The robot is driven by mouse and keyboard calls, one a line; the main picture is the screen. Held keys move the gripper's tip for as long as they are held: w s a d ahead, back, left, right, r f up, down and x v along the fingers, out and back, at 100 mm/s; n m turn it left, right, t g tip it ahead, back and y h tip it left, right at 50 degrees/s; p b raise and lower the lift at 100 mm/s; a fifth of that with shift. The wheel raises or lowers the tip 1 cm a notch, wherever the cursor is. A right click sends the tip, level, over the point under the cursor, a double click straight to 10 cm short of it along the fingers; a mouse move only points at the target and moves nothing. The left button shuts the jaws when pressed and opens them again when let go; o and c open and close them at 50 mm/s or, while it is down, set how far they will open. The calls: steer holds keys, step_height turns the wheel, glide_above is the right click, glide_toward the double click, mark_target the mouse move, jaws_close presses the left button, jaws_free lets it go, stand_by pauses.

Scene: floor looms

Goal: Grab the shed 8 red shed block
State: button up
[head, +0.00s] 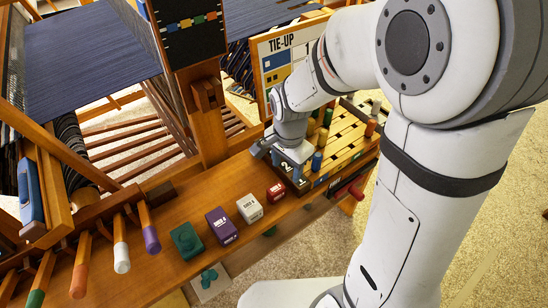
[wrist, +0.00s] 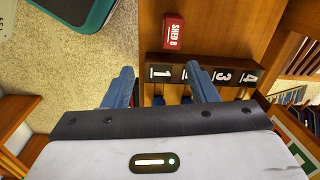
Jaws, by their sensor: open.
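The red shed block (head: 276,191) sits on the wooden ledge, at the right end of a row of blocks. In the wrist view the red block (wrist: 173,31) shows its "SHED 8" label, beyond the fingertips and above the number strip. My gripper (head: 279,152) is over the numbered end of the peg board, apart from the red block. In the wrist view my gripper (wrist: 161,82) has its two blue fingers spread with nothing held between them. The right finger partly covers the number strip.
A white block (head: 250,208), a purple block (head: 221,226) and a green block (head: 186,240) stand left of the red one. The number strip (wrist: 178,72) and slatted peg board (head: 349,134) lie close to my gripper. A loom post (head: 203,125) rises behind the ledge.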

steer(key=m+b, duration=0.1)
steer(key=m, duration=0.1)
glide_above(276, 188)
step_height(276, 188, down, 6)
steer(key=shift+s+d+r, duration=0.1)
steer(key=shift+s+r, duration=0.05)
steer(key=shift+r, duration=0.1)
step_height(276, 188, down, 7)
steer(key=shift+f+b, duration=0.2)
steer(key=shift+b, duration=0.65)
steer(key=shift+c, duration=0.3)
steer(key=c, duration=1.1)
